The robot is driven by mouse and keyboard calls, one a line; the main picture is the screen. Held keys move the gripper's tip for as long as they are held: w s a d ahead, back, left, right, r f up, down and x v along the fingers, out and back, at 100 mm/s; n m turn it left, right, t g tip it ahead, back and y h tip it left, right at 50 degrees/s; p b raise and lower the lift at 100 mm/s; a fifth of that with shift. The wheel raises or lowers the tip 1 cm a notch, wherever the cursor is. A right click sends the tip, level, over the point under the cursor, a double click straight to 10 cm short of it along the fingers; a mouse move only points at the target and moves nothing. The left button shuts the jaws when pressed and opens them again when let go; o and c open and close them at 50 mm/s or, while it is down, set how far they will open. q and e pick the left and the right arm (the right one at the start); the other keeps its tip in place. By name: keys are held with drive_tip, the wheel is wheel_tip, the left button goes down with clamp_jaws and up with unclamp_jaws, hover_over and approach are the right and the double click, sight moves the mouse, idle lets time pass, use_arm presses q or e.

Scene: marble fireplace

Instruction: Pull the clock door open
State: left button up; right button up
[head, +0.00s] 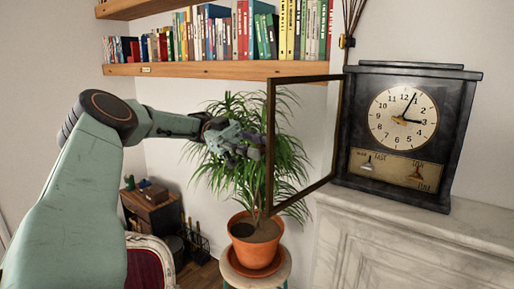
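The black mantel clock (460,120) stands on the marble mantel, its dial showing at the right. Its framed glass door (270,150) is hinged at the clock's left side and stands wide open, swung out to the left. The dial and the brass plate below it are uncovered. My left gripper (254,146) is just left of the door's free edge, in front of the plant's leaves. I cannot tell whether it touches the frame, and its fingers are too small and dark to read as open or shut. My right gripper is out of view.
The white marble mantel (400,225) carries the clock. A potted plant (257,240) on a stool stands below and behind the door. A wooden shelf of books (215,69) runs above my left arm. A red-and-white chair (150,262) is at the lower left.

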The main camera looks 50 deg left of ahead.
sight(270, 102)
use_arm(q)
drive_tip(key=shift+o, duration=1.1)
drive_tip(key=shift+s+d, duration=0.1)
drive_tip(key=shift+d, duration=0.05)
drive_tip(key=shift+w, duration=0.2)
drive_tip(key=shift+r, duration=0.2)
wheel_tip(270, 102, up, 8)
drive_tip(key=shift+s+r, duration=0.15)
drive_tip(key=shift+r, duration=0.6)
